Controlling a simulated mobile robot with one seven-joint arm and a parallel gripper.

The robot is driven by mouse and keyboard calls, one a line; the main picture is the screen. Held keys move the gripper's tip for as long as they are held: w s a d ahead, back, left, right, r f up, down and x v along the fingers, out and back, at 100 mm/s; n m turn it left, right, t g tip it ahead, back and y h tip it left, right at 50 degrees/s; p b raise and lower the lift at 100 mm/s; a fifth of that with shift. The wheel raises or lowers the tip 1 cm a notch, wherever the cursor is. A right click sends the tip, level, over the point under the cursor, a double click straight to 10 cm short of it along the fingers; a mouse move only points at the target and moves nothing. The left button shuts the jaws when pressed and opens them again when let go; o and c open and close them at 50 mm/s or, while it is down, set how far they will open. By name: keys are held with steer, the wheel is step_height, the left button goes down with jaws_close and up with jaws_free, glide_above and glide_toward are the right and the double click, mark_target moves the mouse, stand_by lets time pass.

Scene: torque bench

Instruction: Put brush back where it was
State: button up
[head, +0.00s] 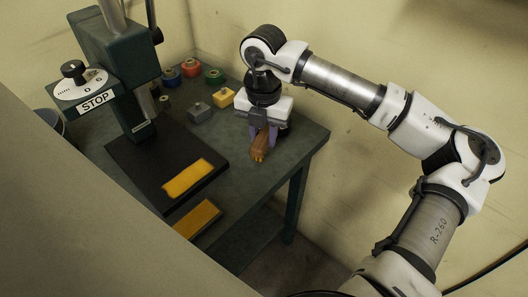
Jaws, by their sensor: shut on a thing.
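The brush (259,147) has a brown wooden body with orange showing at its lower end. My gripper (262,136) points down over the right part of the dark bench (300,136) and is shut on the brush, with a pale purple finger on either side. The gripper and wrist hide the top of the brush. I cannot tell whether the brush touches the bench top or hangs just above it.
A dark press with a dial and a STOP sign (97,103) stands at the left. An orange pad (188,179) lies on its base, another (197,218) near the bench's front edge. Behind are a grey block (200,111), a yellow block (222,97) and several coloured spools (191,68).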

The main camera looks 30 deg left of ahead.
mark_target(263, 166)
steer(key=shift+f+p, duration=0.35)
steer(key=shift+f, duration=3.2)
steer(key=shift+f, duration=0.15)
steer(key=o, duration=0.9)
